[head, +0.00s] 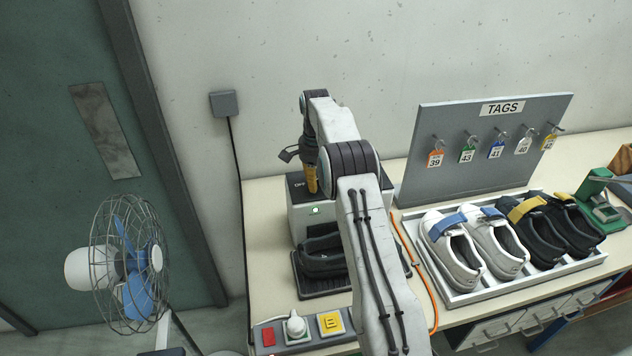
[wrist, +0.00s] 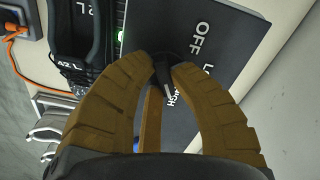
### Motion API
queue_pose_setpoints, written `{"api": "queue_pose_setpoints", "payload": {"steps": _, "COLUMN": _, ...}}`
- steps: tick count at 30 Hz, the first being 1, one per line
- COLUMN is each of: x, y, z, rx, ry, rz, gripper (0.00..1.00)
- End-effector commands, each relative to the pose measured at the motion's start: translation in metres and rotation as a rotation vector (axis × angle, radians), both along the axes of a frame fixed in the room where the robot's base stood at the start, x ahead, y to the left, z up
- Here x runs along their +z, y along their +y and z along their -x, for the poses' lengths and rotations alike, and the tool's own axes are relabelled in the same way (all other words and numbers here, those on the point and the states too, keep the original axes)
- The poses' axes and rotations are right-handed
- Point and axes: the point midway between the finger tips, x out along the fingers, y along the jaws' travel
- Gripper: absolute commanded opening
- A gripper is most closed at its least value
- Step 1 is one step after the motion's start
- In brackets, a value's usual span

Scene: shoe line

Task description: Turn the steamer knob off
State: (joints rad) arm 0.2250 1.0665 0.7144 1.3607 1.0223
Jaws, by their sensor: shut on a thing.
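The steamer (head: 302,222) is a pale box with a dark top panel and a lit green lamp, standing on the bench left of the tag board. The wrist view shows its black panel (wrist: 225,30) with OFF in full and the words LOW and HIGH partly covered. My gripper (wrist: 168,66) is shut on the small black knob (wrist: 164,75), its brown fingers on either side. A pale mark on the knob seems to lie toward HIGH, but the fingers hide part of it. In the head view my gripper (head: 311,182) is over the steamer's top.
A black shoe (head: 322,258) stands on a dark plate before the steamer; the wrist view shows its 42 L label. An orange cable (head: 424,275) runs nearby. A tray (head: 470,297) of shoes stands right, under the TAGS board (head: 425,180). A button panel (head: 275,322) is in front, a fan (head: 125,270) left.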

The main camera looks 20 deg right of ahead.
Motion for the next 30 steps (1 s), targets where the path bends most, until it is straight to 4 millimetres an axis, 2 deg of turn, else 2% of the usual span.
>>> {"api": "queue_pose_setpoints", "payload": {"steps": 8, "x": -0.0002, "y": 0.0000, "z": 0.0000, "rx": 0.011, "ry": 0.000, "rz": 0.000, "gripper": 0.00}}
{"api": "queue_pose_setpoints", "payload": {"steps": 14, "x": -0.0004, "y": -0.0004, "z": -0.0001, "rx": 0.086, "ry": 0.000, "rz": 0.000, "gripper": 0.00}}
{"api": "queue_pose_setpoints", "payload": {"steps": 30, "x": -0.0005, "y": -0.0021, "z": -0.0016, "rx": 0.562, "ry": 0.000, "rz": 0.000, "gripper": 0.00}}
